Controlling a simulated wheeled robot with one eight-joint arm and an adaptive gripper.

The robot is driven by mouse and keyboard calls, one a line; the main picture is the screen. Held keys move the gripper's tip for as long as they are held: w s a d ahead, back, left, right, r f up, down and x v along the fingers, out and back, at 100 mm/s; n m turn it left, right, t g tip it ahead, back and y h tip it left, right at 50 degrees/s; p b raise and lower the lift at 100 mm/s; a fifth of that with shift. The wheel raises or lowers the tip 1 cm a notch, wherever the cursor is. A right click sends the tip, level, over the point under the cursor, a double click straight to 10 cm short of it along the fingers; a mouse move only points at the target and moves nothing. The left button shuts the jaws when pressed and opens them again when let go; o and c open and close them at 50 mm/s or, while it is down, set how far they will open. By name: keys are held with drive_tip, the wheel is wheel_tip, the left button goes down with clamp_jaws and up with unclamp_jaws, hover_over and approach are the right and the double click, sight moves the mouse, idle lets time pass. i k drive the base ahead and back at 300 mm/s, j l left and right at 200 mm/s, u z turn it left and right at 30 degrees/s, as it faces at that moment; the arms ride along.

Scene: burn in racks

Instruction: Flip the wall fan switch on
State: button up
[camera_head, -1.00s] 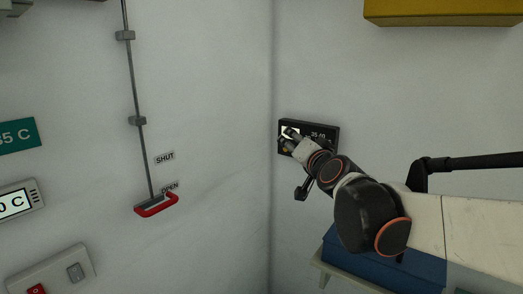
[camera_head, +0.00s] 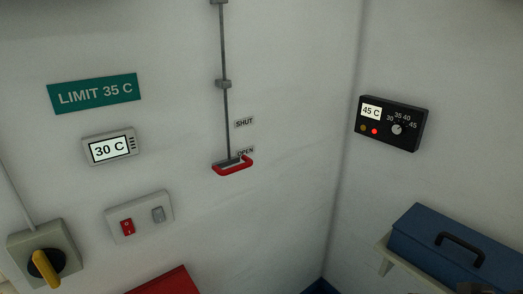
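A pale switch plate (camera_head: 140,207) is on the left wall. A grey box with a yellow rotary handle (camera_head: 45,268) is at the lower left. No label naming the fan is readable, so I cannot tell from the picture which of these is the fan switch.
A display (camera_head: 110,149) reads 30 C under a green LIMIT 35 C sign (camera_head: 95,93). A red-handled rod (camera_head: 233,168) sits by OPEN. A black controller (camera_head: 392,124) reads 45 C with a red light. A blue toolbox (camera_head: 455,248) rests on a shelf at right.

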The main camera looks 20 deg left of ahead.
sight(126, 226)
drive_tip(key=k+j+u, duration=0.1)
drive_tip(key=u, duration=1.7)
